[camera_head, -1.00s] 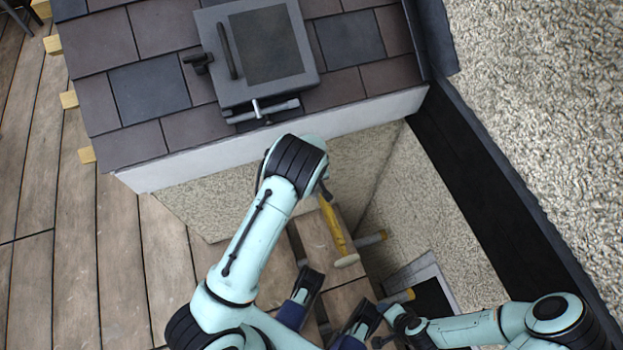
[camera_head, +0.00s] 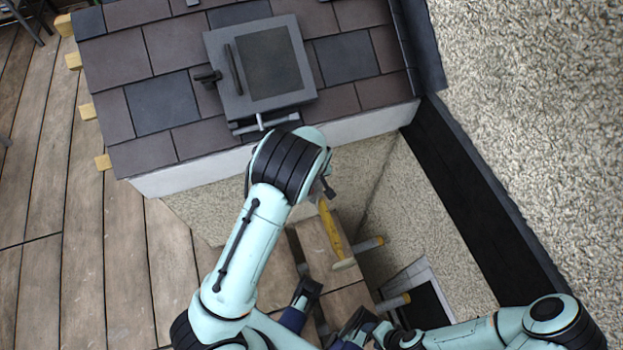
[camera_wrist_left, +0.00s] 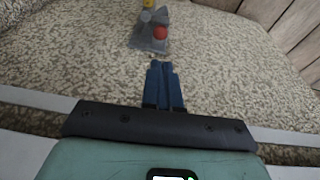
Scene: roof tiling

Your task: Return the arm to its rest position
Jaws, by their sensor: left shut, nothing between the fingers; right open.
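My left arm (camera_head: 250,240) reaches up from the bottom of the head view, its bent joint in front of the roof's lower edge. Its gripper is not clearly visible there. In the left wrist view my left gripper (camera_wrist_left: 162,66) is shut and empty, with its blue fingers together over a pebbled surface. My right gripper (camera_head: 333,307) is open and empty at the bottom middle of the head view, its dark fingertips apart above wooden boards. My right arm (camera_head: 470,328) comes in from the bottom right.
The tiled roof (camera_head: 160,103) holds a grey roof window (camera_head: 268,65). A yellow-handled tool (camera_head: 331,229) lies below the roof edge. A pebbled wall (camera_head: 540,130) and a dark gutter (camera_head: 470,200) are at right. A grey object with red and yellow parts (camera_wrist_left: 149,40) stands beyond the left fingers.

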